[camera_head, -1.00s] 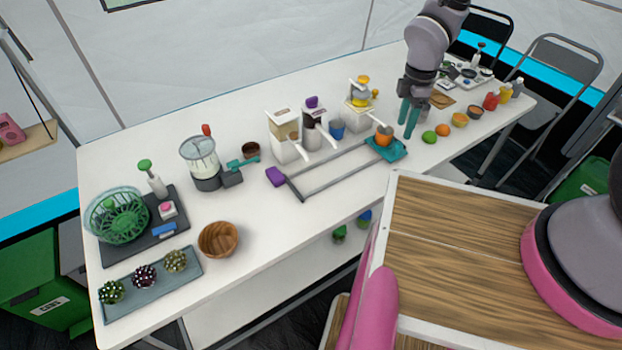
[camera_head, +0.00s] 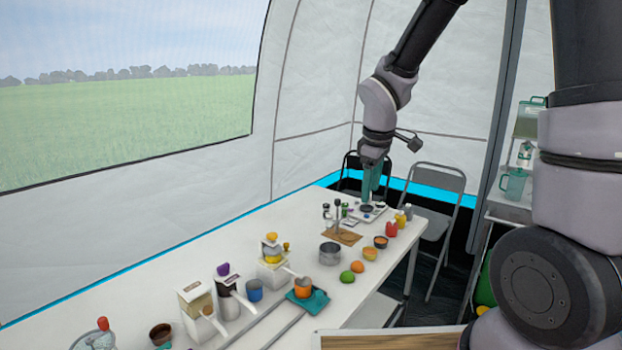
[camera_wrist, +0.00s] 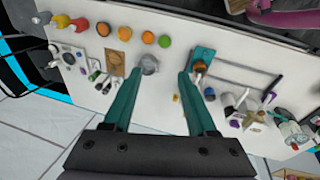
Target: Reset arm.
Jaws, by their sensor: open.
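My gripper (camera_head: 373,182) is raised above the far end of the long white table (camera_head: 228,252) in the head view. Its two teal fingers are apart with nothing between them. In the wrist view my gripper (camera_wrist: 158,95) also shows open and empty, with the table top (camera_wrist: 180,30) below. A grey metal pot (camera_wrist: 148,64) appears beyond the gap between the fingertips, well below them. My arm reaches down from the upper right of the head view.
The table carries dispensers (camera_head: 195,305), an orange cup on a teal tray (camera_head: 318,298), the pot (camera_head: 330,253), a lime (camera_head: 347,276), an orange (camera_head: 358,266), bowls and bottles (camera_head: 391,229). Folding chairs (camera_head: 436,205) stand behind the far end. A shelf (camera_head: 508,205) stands at right.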

